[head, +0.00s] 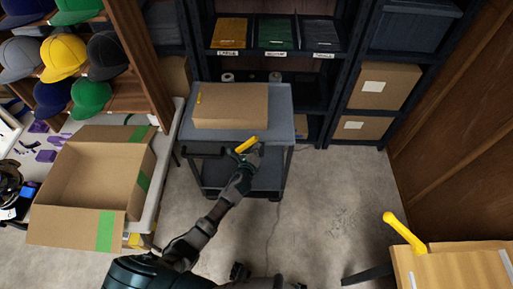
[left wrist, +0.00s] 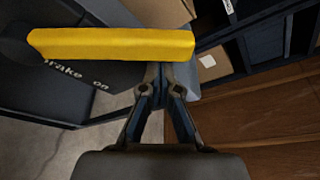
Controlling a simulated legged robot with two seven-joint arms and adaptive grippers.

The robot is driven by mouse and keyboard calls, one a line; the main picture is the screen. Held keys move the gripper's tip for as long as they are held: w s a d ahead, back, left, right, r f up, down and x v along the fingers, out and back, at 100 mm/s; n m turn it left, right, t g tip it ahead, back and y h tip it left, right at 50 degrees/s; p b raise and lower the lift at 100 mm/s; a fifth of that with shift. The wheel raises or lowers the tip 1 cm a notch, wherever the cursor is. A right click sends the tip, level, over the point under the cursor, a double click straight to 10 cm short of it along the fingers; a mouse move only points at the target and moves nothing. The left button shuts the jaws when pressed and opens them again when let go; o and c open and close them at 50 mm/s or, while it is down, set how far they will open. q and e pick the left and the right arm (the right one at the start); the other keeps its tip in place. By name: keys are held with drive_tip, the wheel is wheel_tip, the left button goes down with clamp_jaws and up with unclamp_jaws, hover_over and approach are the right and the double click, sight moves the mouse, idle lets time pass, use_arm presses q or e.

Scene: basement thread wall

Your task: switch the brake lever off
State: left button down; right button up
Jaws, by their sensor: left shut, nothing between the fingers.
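The brake lever is a yellow bar (head: 246,145) at the front edge of the grey cart (head: 283,112). In the left wrist view the yellow lever (left wrist: 110,45) runs nearly level across the upper left, with part of the lettering "Brake On" showing on the dark surface below it. My left gripper (head: 254,157) is shut and empty, right beside the lever. In the left wrist view its closed fingertips (left wrist: 164,72) are just below the lever's right part; I cannot tell whether they touch it. My right gripper is not in view.
A closed cardboard box (head: 231,106) sits on the cart. An open carton (head: 95,180) stands on the table at left. Shelves stand behind the cart. Another yellow handle (head: 404,233) rises by a wooden top (head: 455,268) at lower right. The concrete floor (head: 335,190) between is clear.

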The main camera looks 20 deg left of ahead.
sight(247, 143)
use_arm(q)
drive_tip(key=shift+r, duration=0.15)
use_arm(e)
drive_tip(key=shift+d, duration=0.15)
use_arm(q)
drive_tip(key=shift+s+a+r+n, duration=0.2)
drive_tip(key=shift+a+r+n, duration=0.3)
drive_tip(key=shift+a+n, duration=0.15)
drive_tip(key=shift+s+a+r+n+t+h, duration=0.2)
drive_tip(key=shift+a+r+n+t, duration=0.1)
drive_tip(key=shift+a+r+n, duration=0.25)
drive_tip(key=shift+s+a+r+n+t+h, duration=0.2)
drive_tip(key=shift+a+r+n+t, duration=0.15)
drive_tip(key=shift+a+n, duration=0.25)
drive_tip(key=shift+s+a+r+n+t+p, duration=0.15)
drive_tip(key=shift+s+a+r+n, duration=0.2)
drive_tip(key=shift+a, duration=0.4)
drive_tip(key=shift+s+a+r+n+t+p, duration=0.15)
drive_tip(key=shift+a+n, duration=0.3)
drive_tip(key=shift+a, duration=0.3)
drive_tip(key=shift+s+a+r+n+t+p, duration=0.1)
drive_tip(key=shift+a+r+n+t, duration=0.1)
drive_tip(key=shift+a+n, duration=0.4)
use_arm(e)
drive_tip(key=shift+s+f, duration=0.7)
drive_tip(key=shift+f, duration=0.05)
use_arm(q)
drive_tip(key=shift+a, duration=0.15)
